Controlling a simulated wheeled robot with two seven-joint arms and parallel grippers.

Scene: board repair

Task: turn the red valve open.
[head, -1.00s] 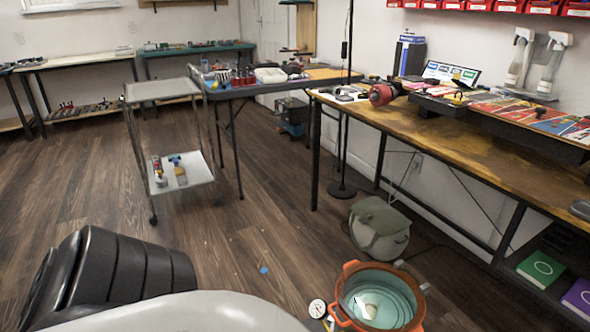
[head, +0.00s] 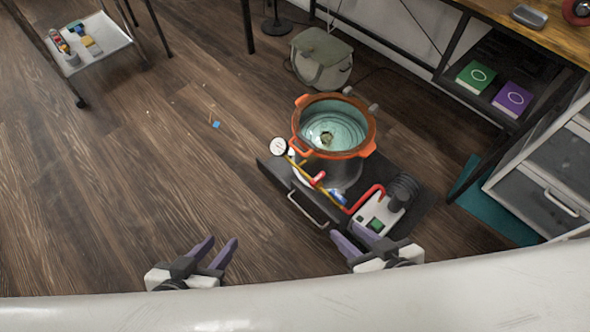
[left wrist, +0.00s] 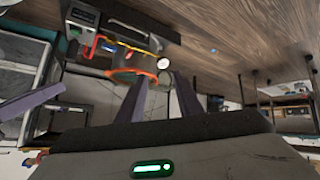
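The red valve handle (head: 318,178) sits on a thin brass pipe beside the orange-rimmed pot (head: 362,151), in the middle of the head view. A blue handle (head: 338,197) is farther along the same pipe, and a round white gauge (head: 278,147) is at its left end. My left gripper (head: 218,241) is open and empty, below and left of the valve. My right gripper (head: 351,233) is open and empty, below and right of it.
The pot stands on a dark cart (head: 275,172) with a white pump (head: 379,212) and red hose. A grey bag (head: 321,60) lies behind. A drawer cabinet (head: 555,175) is at right. The wooden floor (head: 110,190) at left is mostly clear.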

